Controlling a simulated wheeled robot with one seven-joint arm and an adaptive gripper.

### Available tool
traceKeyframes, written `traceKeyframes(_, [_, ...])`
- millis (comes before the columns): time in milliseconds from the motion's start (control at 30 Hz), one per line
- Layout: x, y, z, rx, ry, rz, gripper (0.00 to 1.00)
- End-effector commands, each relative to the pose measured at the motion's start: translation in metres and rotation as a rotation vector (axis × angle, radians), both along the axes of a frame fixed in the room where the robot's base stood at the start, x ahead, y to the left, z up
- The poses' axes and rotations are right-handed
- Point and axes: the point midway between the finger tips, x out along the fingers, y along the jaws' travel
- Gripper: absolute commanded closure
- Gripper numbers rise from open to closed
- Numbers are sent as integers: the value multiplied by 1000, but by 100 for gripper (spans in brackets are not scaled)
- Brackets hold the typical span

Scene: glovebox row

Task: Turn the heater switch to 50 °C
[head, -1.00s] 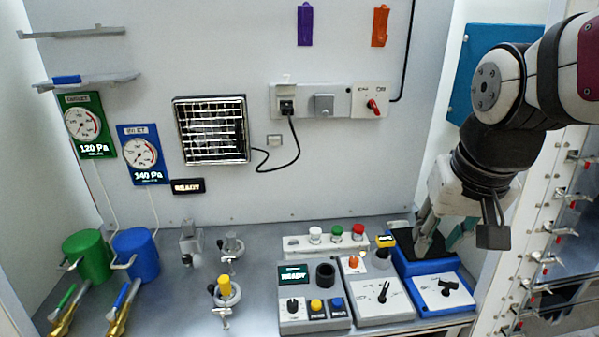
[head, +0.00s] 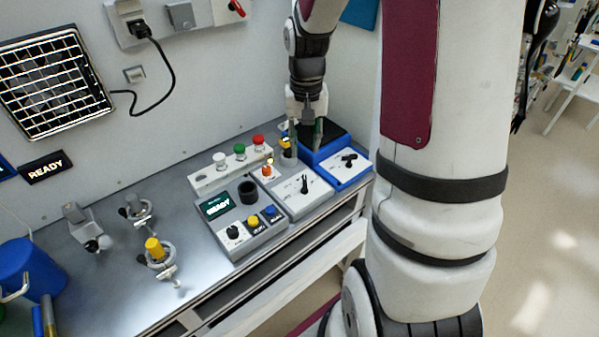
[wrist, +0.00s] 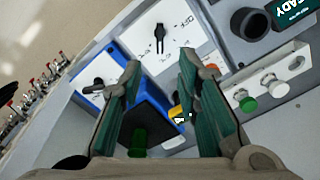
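Two boxes with black pointer knobs stand side by side; I cannot tell for sure which is the heater. The grey box has a white sloped face and a pointer knob (head: 304,184), with "OFF" and scale marks around it; in the wrist view this knob (wrist: 159,38) points along the scale, setting unreadable. The blue box (head: 341,181) has a black top and its own black knob (head: 349,157). My gripper (head: 304,140) hangs above the back of these boxes. In the wrist view its teal fingers (wrist: 161,66) are apart, with nothing held between them.
A control box with a READY screen (head: 217,205) and several knobs stands left of the grey box. A strip with white, green and red buttons (head: 239,151) lies behind. A yellow-topped clamp stand (head: 156,251) is farther left. A small yellow-and-black item (wrist: 180,117) sits near my fingers.

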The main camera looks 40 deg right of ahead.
Motion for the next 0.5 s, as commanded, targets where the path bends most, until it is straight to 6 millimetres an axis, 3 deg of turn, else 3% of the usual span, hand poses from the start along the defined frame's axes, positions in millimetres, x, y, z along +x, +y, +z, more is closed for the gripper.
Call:
traceKeyframes(300, [-2, 1, -64, 3, 5, 2, 70])
traceKeyframes(500, [-2, 1, -95, 2, 5, 2, 70])
